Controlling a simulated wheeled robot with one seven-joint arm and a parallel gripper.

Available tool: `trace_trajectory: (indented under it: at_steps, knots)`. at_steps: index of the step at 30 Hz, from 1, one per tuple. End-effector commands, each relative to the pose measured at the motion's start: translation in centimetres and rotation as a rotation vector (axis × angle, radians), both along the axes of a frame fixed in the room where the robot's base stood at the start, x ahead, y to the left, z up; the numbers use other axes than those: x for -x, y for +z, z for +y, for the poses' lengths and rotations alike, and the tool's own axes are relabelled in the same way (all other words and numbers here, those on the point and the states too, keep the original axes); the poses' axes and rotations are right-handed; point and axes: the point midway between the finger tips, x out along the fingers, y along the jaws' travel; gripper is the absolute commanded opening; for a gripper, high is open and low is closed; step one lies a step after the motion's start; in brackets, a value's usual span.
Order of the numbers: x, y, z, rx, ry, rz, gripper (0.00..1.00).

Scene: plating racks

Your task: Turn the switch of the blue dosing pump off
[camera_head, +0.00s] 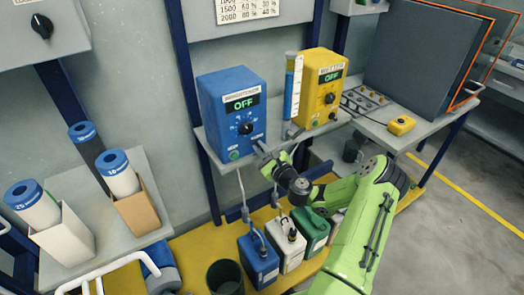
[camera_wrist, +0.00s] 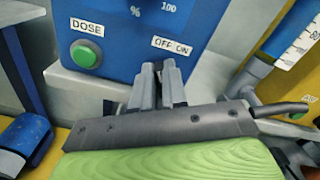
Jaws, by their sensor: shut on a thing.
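The blue dosing pump (camera_head: 222,115) stands on a grey shelf, and its display (camera_head: 242,104) reads OFF. In the wrist view the lower front of the blue pump (camera_wrist: 116,72) shows a green DOSE button (camera_wrist: 86,56) at left and an OFF ON label (camera_wrist: 171,46) at right. My gripper (camera_wrist: 159,72) is at the pump's front, with its fingertips close together just below that label. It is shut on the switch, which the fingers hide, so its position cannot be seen. In the head view my gripper (camera_head: 261,149) reaches the pump's lower right front.
A yellow pump (camera_head: 313,90), also reading OFF, stands at right behind a graduated blue cylinder (camera_head: 292,92). The shelf (camera_head: 215,148) juts out below the pumps. Blue, white and green canisters (camera_head: 259,262) stand beneath. Capped tubes (camera_head: 117,172) stand in holders at left.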

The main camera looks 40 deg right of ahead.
Motion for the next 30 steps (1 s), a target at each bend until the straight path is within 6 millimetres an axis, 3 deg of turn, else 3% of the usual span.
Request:
trace_trajectory:
  at_steps: [10, 25, 26, 30]
  knots:
    - [0.02, -0.19, 0.13, 0.119, 0.001, 0.009, 0.0]
    - [0.03, -0.2, 0.14, 0.136, 0.001, 0.011, 0.0]
    - [0.03, -0.21, 0.13, 0.136, 0.001, 0.011, 0.16]
    - [0.02, -0.17, 0.14, 0.135, 0.001, 0.01, 0.37]
